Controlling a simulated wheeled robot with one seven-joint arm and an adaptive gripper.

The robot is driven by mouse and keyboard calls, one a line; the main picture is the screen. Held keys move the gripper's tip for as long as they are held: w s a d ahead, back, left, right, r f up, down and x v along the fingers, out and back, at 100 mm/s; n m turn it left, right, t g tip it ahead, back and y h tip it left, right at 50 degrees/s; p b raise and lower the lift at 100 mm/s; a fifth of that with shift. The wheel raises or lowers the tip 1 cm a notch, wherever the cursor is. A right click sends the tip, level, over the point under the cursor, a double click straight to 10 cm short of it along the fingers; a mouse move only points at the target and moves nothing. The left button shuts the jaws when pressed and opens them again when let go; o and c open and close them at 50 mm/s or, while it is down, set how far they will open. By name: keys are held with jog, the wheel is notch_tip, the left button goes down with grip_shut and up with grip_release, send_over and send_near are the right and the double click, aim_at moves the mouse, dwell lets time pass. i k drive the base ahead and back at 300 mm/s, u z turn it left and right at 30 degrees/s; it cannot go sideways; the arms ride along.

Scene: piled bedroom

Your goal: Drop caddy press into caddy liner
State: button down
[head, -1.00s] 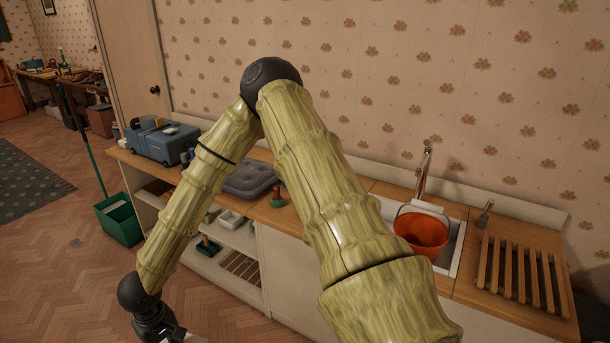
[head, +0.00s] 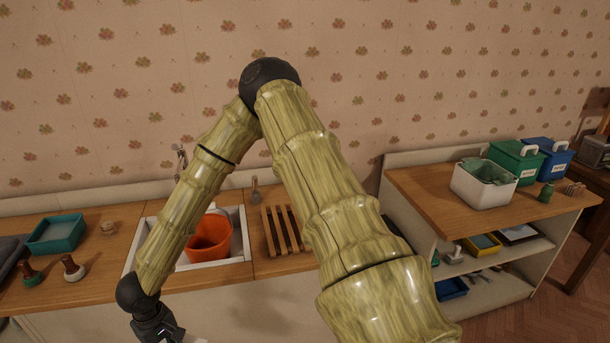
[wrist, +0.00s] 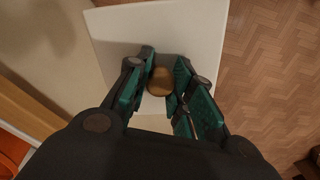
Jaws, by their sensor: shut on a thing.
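My gripper (wrist: 160,88) is shut on the brown rounded knob (wrist: 160,80) of what looks like the caddy press, with a pale flat plate (wrist: 195,35) below the knob. The likely caddy liner (head: 488,169) is a grey-green crumpled sheet over the mouth of a white caddy (head: 484,192) on the right-hand counter. My gripper is far to the left of it and low, in front of the sink counter.
Green (head: 515,160) and blue (head: 549,157) labelled bins stand behind the white caddy. A small green item (head: 546,193) and a wooden rack stand to its right. An orange bucket (head: 209,238) is in the sink. Shelves with trays lie below the right counter.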

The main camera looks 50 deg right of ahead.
aim_at(485, 178)
jog(key=z, duration=2.6)
